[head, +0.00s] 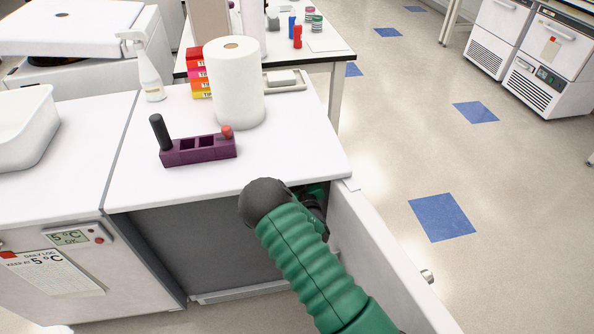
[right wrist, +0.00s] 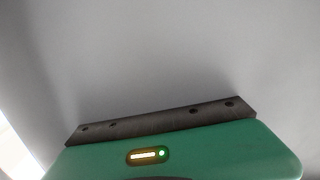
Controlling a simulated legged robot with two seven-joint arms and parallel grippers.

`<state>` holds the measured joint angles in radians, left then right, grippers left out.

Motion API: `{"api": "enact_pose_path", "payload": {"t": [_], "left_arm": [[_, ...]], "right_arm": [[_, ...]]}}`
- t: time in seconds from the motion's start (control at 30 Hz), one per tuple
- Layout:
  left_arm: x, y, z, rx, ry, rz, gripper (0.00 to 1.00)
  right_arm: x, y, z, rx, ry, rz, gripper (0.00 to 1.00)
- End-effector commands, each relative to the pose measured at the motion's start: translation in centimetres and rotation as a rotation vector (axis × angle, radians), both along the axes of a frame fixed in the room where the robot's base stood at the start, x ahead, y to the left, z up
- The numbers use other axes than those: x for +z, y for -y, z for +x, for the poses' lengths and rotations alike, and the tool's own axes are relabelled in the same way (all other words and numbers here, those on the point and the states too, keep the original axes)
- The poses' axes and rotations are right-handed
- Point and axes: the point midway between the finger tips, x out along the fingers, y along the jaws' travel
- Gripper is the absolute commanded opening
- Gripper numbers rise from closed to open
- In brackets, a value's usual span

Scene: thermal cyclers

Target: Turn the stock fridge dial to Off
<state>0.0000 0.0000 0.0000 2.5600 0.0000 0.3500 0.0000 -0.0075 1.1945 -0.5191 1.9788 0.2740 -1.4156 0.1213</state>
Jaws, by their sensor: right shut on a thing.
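An under-counter fridge with a dark grey interior (head: 205,240) stands open. Its white door (head: 375,265) is swung out to the right. My right arm, green with a dark rounded joint, reaches into the opening near the door's hinge side. My right gripper (head: 314,205) is mostly hidden behind the arm there. The right wrist view shows its green body and a dark metal bar (right wrist: 160,122) against a plain grey surface. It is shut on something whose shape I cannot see. No dial is visible in either view. My left gripper is not in view.
The white countertop (head: 290,155) above holds a purple rack (head: 198,150), a paper roll (head: 235,85) and a spray bottle (head: 150,75). The floor right of the door is clear.

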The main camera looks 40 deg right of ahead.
Motion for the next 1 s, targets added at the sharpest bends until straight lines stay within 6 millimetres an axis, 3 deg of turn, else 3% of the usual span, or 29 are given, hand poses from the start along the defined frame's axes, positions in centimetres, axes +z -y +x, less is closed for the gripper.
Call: {"api": "enact_pose_path", "payload": {"t": [0.77,0.8,0.93,1.0], "left_arm": [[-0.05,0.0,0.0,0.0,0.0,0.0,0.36],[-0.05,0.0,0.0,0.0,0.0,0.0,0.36],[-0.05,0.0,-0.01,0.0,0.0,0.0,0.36],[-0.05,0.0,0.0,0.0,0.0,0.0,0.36]], "right_arm": [[-0.2,-0.16,0.0,0.002,-0.063,-0.104,0.0],[-0.2,-0.16,0.01,0.003,-0.063,-0.103,0.37],[-0.15,-0.13,0.01,0.002,-0.062,-0.104,0.54],[-0.13,-0.1,0.02,0.001,-0.062,-0.104,0.54]]}}
